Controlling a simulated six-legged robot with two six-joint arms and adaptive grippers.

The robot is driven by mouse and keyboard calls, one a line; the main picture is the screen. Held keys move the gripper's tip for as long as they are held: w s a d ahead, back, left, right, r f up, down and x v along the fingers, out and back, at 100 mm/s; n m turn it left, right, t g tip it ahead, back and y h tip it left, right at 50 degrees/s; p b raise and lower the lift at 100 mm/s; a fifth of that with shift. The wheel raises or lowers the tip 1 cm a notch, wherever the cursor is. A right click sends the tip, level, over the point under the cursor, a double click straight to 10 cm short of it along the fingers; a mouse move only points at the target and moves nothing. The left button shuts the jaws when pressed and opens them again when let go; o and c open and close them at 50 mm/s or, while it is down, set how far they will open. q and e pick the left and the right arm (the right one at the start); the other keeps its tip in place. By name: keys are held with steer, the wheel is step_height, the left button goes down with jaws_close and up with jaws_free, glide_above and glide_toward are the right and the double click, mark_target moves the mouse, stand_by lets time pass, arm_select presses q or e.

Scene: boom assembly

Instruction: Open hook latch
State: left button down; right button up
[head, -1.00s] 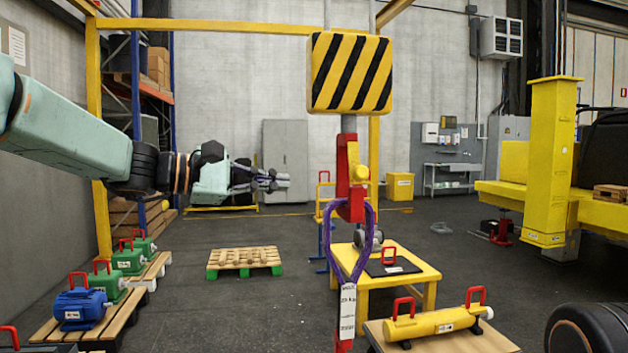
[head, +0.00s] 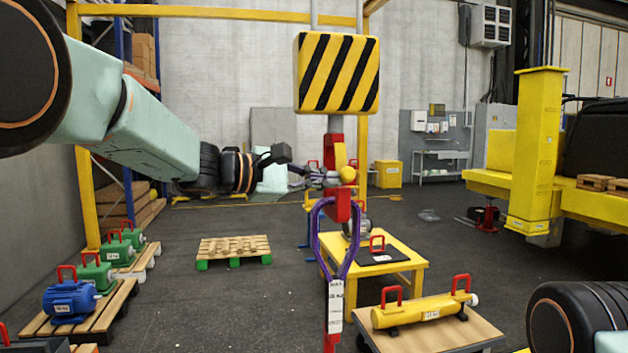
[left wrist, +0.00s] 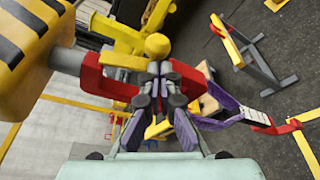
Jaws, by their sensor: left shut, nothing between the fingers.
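A red hook (head: 336,206) hangs under a yellow-and-black striped block (head: 337,72). Its yellow latch (head: 340,156) carries a round yellow knob (head: 347,174). A purple sling (head: 352,240) hangs from the hook. My left gripper (head: 334,177) is shut and empty, with its tips at the hook beside the knob. In the left wrist view the shut fingertips (left wrist: 158,72) are just below the knob (left wrist: 157,45), in front of the red hook (left wrist: 98,75). I cannot tell whether they touch it. The latch looks closed. My right gripper is out of view.
Below the hook stand a yellow table (head: 405,262) and a wooden table (head: 455,335) with a yellow cylinder (head: 425,311). A yellow frame post (head: 84,180) stands left. Pallets with motors (head: 70,300) are at lower left.

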arm_select(q)
steer(key=shift+w+f, duration=0.15)
steer(key=shift+w, duration=0.1)
steer(key=shift+s, duration=0.1)
steer(key=shift+s+r+n+p, duration=0.25)
steer(key=shift+s+n+p, duration=0.05)
steer(key=shift+n+p, duration=0.1)
